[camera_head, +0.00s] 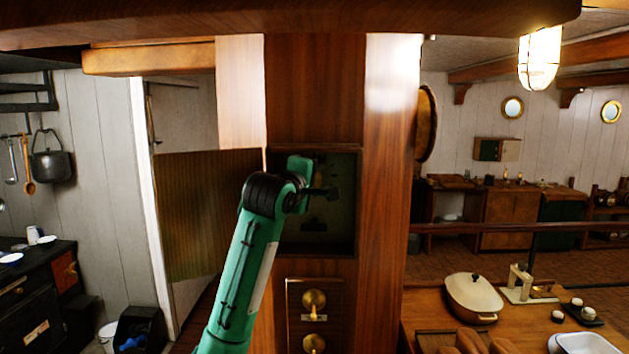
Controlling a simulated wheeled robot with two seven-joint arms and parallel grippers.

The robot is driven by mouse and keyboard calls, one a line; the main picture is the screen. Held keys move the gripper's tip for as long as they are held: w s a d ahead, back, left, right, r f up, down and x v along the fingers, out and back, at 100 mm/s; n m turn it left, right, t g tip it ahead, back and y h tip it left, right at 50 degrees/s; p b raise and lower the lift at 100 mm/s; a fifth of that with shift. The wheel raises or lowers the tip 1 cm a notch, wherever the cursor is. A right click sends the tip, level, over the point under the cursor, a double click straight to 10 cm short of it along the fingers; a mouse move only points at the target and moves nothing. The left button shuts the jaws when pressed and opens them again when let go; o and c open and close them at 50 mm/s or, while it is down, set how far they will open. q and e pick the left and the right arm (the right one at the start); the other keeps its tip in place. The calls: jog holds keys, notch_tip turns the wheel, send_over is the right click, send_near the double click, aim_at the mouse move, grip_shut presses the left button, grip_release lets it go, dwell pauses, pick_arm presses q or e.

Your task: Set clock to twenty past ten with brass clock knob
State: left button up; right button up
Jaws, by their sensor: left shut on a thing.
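My left gripper (328,193) is at the end of my green arm, inside a dark open recess (345,238) in the wooden pillar. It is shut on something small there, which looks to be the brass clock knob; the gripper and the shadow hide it. No clock face or hands can be made out. A round brass-and-wood piece (427,123), seen nearly edge-on, is on the pillar's right side; I cannot tell if it is the clock. My right gripper is not in view.
The recess's door (210,212) stands open to the left. Below the recess is a panel with an upper brass knob (313,299) and a lower one (314,343). A wooden table (425,312) with a lidded pot (474,296) stands at right.

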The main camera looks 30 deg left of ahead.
pick_arm(q)
jog(key=m+g, duration=0.1)
jog(key=m, duration=0.2)
jog(key=shift+f+m+g+y, duration=0.1)
jog(key=shift+m+g+y, duration=0.2)
jog(key=shift+m+g, duration=0.1)
jog(key=m+g, duration=0.1)
jog(key=m, duration=0.1)
jog(key=m+g+y, duration=0.1)
jog(key=m, duration=0.1)
jog(key=shift+y, duration=0.3)
jog(key=m+g+y, duration=0.1)
jog(key=m+y, duration=0.1)
jog(key=m, duration=0.1)
jog(key=shift+f+m+g, duration=0.1)
jog(key=shift+m+g, duration=0.2)
jog(key=shift+g, duration=0.1)
jog(key=m+y, duration=0.2)
jog(key=m, duration=0.1)
jog(key=shift+g, duration=0.4)
jog(key=o, duration=1)
jog(key=shift+s, duration=0.1)
